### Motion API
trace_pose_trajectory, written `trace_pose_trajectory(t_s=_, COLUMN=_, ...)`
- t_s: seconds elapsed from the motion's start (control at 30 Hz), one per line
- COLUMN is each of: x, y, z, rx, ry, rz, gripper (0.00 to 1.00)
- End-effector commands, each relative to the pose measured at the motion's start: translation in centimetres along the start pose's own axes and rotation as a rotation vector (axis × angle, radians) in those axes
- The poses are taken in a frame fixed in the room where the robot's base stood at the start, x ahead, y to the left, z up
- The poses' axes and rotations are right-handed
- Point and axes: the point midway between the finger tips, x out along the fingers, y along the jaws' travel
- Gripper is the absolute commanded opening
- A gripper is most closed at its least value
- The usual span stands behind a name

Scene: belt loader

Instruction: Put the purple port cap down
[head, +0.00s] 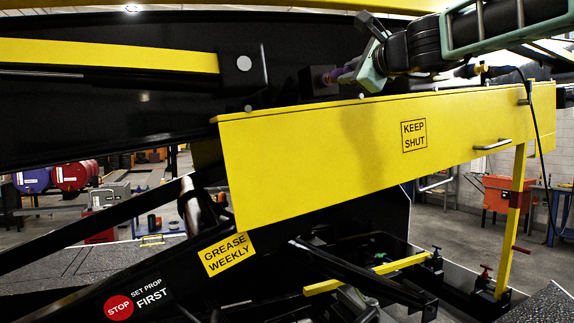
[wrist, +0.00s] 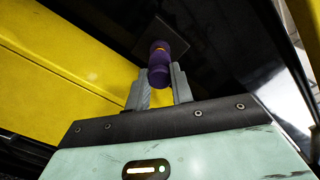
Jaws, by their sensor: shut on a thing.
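The purple port cap (wrist: 159,66) is a short purple cylinder with a thin orange band. It sits between the two grey fingers of my gripper (wrist: 160,80) in the wrist view, and they are shut on it. In the head view the cap (head: 336,75) shows small at the tip of my gripper (head: 348,73), above the yellow panel's top edge. Its far end points at a dark square block (head: 318,80). I cannot tell whether it touches that block.
A long yellow panel (head: 310,150) marked KEEP SHUT lies just below my gripper, with a handle (head: 492,145) on its right. A black beam with a yellow stripe (head: 120,56) is at the left. A black cable (head: 540,140) hangs at the right.

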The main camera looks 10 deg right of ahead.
Motion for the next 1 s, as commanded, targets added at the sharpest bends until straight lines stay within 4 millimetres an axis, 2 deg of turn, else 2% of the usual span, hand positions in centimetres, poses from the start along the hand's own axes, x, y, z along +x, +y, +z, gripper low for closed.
trace_pose_trajectory(t_s=0.23, x=2.4, y=0.0, z=0.1, rx=0.000, ry=0.000, rz=0.001, gripper=0.00)
trace_pose_trajectory(t_s=0.53, x=2.5, y=0.0, z=0.0, rx=0.000, ry=-0.001, rz=0.000, gripper=0.00)
trace_pose_trajectory(t_s=0.67, x=2.0, y=0.0, z=0.0, rx=0.001, ry=0.000, rz=0.000, gripper=0.00)
trace_pose_trajectory(t_s=1.0, x=-1.1, y=0.1, z=0.0, rx=0.000, ry=-0.001, rz=0.001, gripper=0.00)
